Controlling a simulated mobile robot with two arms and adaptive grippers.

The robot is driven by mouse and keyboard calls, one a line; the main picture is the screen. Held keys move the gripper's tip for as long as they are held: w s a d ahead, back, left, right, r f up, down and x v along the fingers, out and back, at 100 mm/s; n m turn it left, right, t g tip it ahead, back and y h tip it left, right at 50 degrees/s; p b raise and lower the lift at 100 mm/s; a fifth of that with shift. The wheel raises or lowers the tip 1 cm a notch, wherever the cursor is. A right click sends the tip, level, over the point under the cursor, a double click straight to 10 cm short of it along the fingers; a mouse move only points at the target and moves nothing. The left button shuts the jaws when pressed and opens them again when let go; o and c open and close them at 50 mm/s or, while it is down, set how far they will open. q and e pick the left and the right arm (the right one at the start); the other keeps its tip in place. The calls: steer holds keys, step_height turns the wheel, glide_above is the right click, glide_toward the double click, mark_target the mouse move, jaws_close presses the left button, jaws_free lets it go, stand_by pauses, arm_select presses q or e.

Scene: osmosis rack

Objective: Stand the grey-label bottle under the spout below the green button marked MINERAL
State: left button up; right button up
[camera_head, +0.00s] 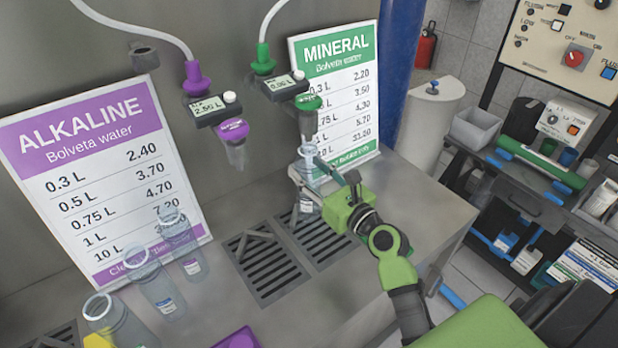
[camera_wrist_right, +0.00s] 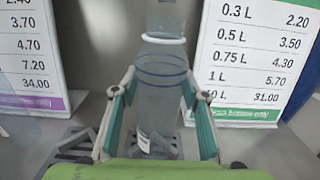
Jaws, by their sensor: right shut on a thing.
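My right gripper (camera_head: 312,176) is shut on a clear bottle (camera_head: 307,158), which also shows upright between the fingers in the right wrist view (camera_wrist_right: 161,85). A small pale label (camera_wrist_right: 143,142) shows low on the bottle; its exact colour is hard to tell. The bottle is below the MINERAL spout (camera_head: 309,102) with the green button, in front of the green-and-white MINERAL sign (camera_head: 335,62). Its base is partly hidden by the gripper in the head view, and I cannot tell whether it touches the drain grille (camera_head: 318,238). My left gripper is not in view.
A purple-capped spout (camera_head: 235,140) hangs to the left by the ALKALINE sign (camera_head: 70,135). Several clear bottles stand left on the counter, one (camera_head: 160,290) near the front. A second grille (camera_head: 268,268) is clear. A cluttered shelf (camera_head: 550,190) stands right, beyond the counter edge.

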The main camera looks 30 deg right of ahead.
step_height(320, 180, down, 3)
steer(key=shift+f+b, duration=0.1)
steer(key=shift+b, duration=0.55)
steer(key=shift+f, duration=0.3)
steer(key=o, duration=0.9)
steer(key=shift+o, duration=0.2)
steer(key=shift+s, duration=0.25)
steer(key=b, duration=0.3)
glide_toward(316, 188)
steer(key=shift+w, duration=0.35)
